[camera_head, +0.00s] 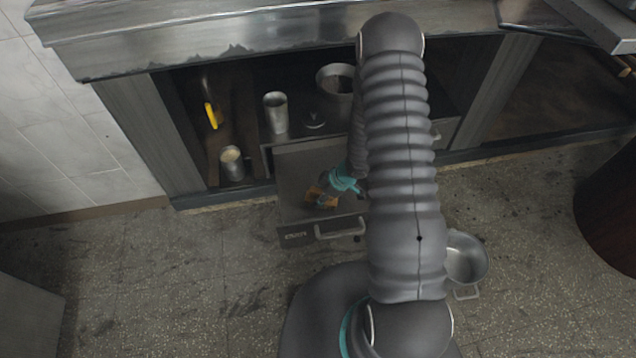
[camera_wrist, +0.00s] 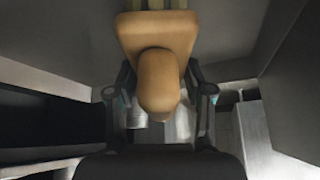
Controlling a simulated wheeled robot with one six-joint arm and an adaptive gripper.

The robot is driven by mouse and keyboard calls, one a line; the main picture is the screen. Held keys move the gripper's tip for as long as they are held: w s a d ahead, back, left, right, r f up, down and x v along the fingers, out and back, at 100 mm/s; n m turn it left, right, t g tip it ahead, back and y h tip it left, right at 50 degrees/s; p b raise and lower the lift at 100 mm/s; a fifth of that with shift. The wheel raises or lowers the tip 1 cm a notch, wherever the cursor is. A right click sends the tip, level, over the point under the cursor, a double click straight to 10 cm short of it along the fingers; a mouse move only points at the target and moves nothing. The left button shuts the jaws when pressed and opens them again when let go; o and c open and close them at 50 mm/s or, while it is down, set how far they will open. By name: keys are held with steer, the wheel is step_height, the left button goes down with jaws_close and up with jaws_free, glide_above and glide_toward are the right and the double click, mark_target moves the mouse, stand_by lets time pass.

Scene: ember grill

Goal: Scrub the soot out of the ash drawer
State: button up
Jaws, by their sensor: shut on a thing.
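The ash drawer (camera_head: 296,195) is pulled out from under the grill, with its front handle (camera_head: 341,231) facing the robot. My gripper (camera_head: 338,187), with teal parts, reaches down into the open drawer. It is shut on a tan wooden brush (camera_wrist: 156,38), whose rounded handle sits between the two fingers in the wrist view. The brush shows orange-brown (camera_head: 318,197) in the head view, low inside the drawer. Whether it touches the drawer floor I cannot tell. My arm hides the drawer's right part. Soot on the drawer floor cannot be made out clearly.
A metal cup (camera_head: 276,113) and a pot (camera_head: 335,78) stand on the surface behind the drawer. Another can (camera_head: 232,163) and a yellow-handled tool (camera_head: 211,115) are in the left bay. A metal pan (camera_head: 466,258) rests on the floor at right. The left floor is clear.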

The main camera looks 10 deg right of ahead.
mark_target(314, 189)
steer(key=shift+r, duration=3)
